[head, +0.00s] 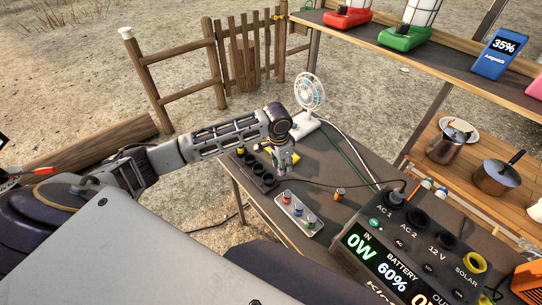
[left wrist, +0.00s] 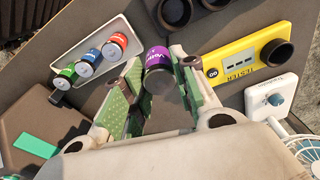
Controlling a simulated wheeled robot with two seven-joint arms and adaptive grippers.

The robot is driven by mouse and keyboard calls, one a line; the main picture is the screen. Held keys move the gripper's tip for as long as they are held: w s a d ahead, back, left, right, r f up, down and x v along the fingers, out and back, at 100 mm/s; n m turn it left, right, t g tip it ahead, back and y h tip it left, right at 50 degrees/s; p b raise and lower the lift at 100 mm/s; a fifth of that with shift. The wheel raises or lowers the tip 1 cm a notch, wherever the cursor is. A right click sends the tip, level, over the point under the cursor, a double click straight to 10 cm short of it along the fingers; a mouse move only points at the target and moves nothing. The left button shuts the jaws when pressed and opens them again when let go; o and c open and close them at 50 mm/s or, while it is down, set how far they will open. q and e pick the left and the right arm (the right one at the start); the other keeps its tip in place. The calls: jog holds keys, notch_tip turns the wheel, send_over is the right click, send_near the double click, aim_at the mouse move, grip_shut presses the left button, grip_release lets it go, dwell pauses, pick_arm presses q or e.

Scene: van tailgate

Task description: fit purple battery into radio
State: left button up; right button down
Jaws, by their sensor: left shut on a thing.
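My left gripper (head: 283,167) is over the grey table, shut on the purple battery (head: 282,173). In the left wrist view the purple battery (left wrist: 159,77) sits between the fingertips of the left gripper (left wrist: 156,88), with its round dark end towards the camera. The fingers hide part of its sides. An orange box (head: 527,283), cut off at the right edge of the head view, may be the radio; I cannot tell. No battery bay shows. My right gripper is not in view.
A pale tray (head: 283,203) holds red, blue and green batteries. Black round holders (head: 257,172) line the table's left edge. An orange battery (head: 339,194) stands alone. A yellow tester (left wrist: 235,62), a fan (head: 309,92) and a large power station (head: 400,250) with cables are close by.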

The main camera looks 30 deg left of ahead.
pick_arm(q)
jog(key=s+d+n, duration=0.2)
jog(key=d+n, duration=0.1)
jog(key=d, duration=0.5)
jog(key=s+d+r+n, duration=0.1)
jog(key=d+n, duration=0.2)
jog(key=d, duration=0.5)
jog(key=shift+s+n+y, duration=0.3)
jog(key=shift+s+y, duration=0.05)
jog(key=shift+y, duration=0.05)
